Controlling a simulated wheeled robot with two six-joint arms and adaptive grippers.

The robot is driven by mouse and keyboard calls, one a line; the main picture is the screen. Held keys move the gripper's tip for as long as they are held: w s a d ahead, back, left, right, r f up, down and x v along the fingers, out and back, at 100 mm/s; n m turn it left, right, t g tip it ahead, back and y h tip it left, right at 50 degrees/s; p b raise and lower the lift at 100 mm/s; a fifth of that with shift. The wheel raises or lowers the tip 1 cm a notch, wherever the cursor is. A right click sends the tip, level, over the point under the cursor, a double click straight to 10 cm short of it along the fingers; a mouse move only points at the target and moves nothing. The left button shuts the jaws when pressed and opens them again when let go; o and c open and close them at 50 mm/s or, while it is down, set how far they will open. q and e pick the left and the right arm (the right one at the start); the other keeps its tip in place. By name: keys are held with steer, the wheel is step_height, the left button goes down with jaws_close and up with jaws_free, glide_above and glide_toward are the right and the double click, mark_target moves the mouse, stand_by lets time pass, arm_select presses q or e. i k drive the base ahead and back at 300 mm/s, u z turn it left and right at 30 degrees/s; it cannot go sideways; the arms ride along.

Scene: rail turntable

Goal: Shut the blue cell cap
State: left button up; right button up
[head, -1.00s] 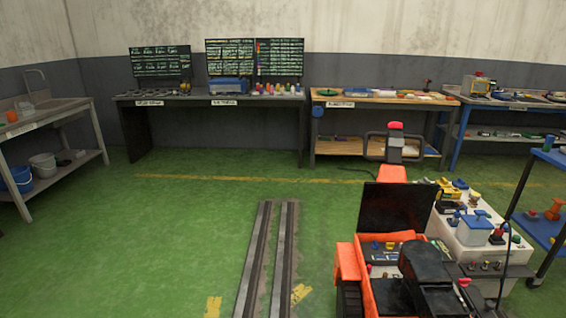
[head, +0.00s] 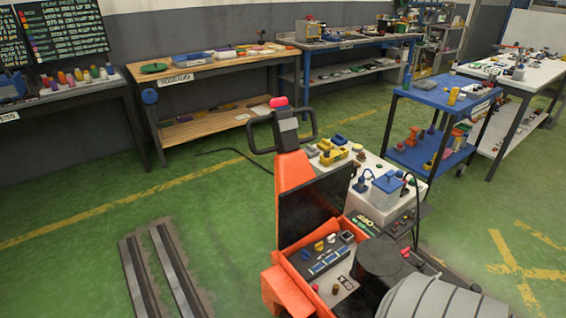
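A white box (head: 352,199) stands at the right side of an orange vehicle (head: 293,190). On the box are a small blue knob-like piece (head: 361,185) and a white block with a blue top (head: 387,184). Yellow pieces (head: 332,155) sit towards its far end, with another blue piece (head: 340,140) near them. I cannot tell which blue piece is the cell cap, or whether it is open.
The vehicle has an upright black panel (head: 312,208), a handle loop (head: 282,127) and a tray of small parts (head: 325,262). Rails (head: 155,270) lie left of it. A blue shelf cart (head: 440,98) stands to the right. Benches line the wall.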

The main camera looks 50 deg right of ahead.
mark_target(305, 256)
steer(key=i, duration=0.65)
steer(key=z, duration=2.1)
steer(key=i, duration=0.5)
steer(key=z, duration=1.35)
